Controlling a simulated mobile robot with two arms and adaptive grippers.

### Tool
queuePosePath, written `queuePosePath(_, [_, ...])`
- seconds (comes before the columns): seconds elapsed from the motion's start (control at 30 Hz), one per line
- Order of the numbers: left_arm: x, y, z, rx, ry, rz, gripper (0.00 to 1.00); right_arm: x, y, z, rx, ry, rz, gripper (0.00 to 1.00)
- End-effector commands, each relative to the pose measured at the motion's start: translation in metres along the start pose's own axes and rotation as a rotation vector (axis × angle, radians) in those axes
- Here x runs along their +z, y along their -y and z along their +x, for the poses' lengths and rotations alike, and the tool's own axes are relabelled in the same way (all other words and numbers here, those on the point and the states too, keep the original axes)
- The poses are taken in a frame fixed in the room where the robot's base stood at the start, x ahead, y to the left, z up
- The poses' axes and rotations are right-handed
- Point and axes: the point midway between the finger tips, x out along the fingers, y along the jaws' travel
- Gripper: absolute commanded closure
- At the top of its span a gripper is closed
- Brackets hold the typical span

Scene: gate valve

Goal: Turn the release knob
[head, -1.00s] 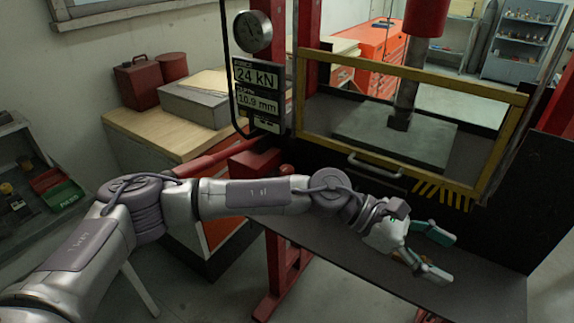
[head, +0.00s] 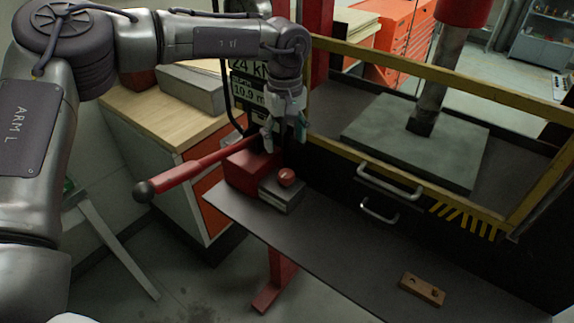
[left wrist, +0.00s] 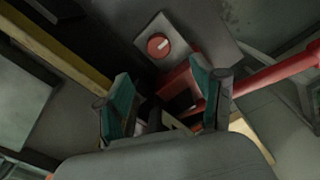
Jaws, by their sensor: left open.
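The release knob (head: 286,177) is a small round red knob on a grey block beside the red pump body (head: 250,168). In the left wrist view the knob (left wrist: 158,45) has a white mark and sits on a grey plate, beyond and above the gap between my fingers. My left gripper (head: 285,135) points down just above and behind the knob, apart from it. In the left wrist view its teal-padded fingers (left wrist: 168,105) are spread with nothing between them. My right gripper is not in view.
A red lever with a black ball end (head: 143,191) sticks out left from the pump. The yellow-framed press guard (head: 400,185) stands to the right. A wooden block with holes (head: 422,289) lies on the dark shelf (head: 330,240), otherwise mostly clear.

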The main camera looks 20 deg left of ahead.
Motion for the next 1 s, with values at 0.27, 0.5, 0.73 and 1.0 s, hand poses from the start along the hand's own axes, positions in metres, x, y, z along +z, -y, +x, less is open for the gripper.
queuePosePath(0.27, [0.002, 0.000, 0.058, -0.005, 0.003, 0.002, 0.32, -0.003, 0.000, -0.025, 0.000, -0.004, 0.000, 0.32])
queuePosePath(0.5, [0.002, 0.000, 0.092, -0.002, 0.003, 0.002, 0.32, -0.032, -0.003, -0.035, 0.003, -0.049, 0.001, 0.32])
queuePosePath(0.73, [0.002, 0.000, 0.102, -0.001, 0.002, 0.002, 0.32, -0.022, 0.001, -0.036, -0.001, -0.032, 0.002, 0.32])
queuePosePath(1.0, [0.002, 0.000, 0.102, 0.000, 0.002, 0.002, 0.47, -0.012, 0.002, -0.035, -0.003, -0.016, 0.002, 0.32])
